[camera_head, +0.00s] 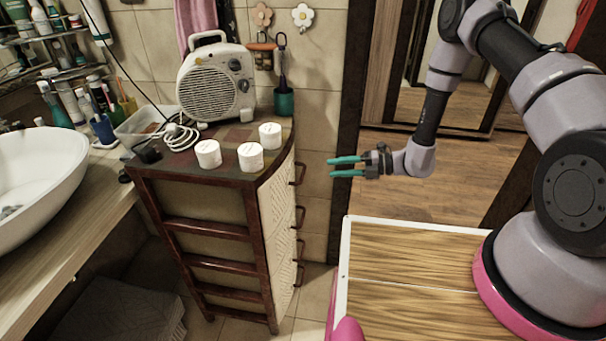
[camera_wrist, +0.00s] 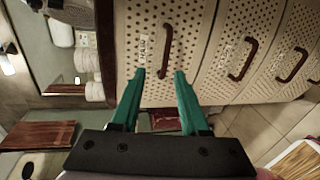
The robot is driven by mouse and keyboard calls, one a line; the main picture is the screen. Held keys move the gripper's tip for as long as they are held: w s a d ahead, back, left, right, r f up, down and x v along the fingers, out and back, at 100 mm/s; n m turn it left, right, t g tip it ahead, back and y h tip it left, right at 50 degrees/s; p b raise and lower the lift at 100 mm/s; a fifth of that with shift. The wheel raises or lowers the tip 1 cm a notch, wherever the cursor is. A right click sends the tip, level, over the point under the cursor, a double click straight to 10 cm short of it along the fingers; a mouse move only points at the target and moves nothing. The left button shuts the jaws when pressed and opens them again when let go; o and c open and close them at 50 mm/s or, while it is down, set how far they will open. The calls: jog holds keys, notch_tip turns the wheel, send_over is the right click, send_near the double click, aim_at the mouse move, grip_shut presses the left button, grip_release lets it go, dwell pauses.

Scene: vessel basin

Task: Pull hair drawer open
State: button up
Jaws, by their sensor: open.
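A dark wood cabinet (camera_head: 205,229) has a stack of pale perforated drawers down its right-hand face, each with a dark curved handle. The top drawer's handle (camera_head: 300,173) also shows in the wrist view (camera_wrist: 166,48). Small labels sit beside the handles, too small to read surely, so I cannot tell which drawer is the hair drawer. The drawers look shut. My gripper (camera_head: 332,167) is open and empty, level with the top handle and a little to its right. In the wrist view, my teal fingers (camera_wrist: 160,73) point at the top drawer, with its handle between and beyond their tips.
A fan heater (camera_head: 215,84), several white jars (camera_head: 250,156) and a coiled white cable stand on the cabinet. A sink (camera_head: 35,180) and counter are at the left. A dark door frame (camera_head: 355,110) stands behind my gripper. Floor shows right of the cabinet.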

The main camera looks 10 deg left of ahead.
aim_at(303, 172)
jog(key=shift+m, duration=0.4)
jog(key=x, duration=0.7)
jog(key=f+x, duration=0.1)
jog(key=x, duration=0.3)
jog(key=shift+s+d+f, duration=0.1)
grip_shut()
dwell(0.8)
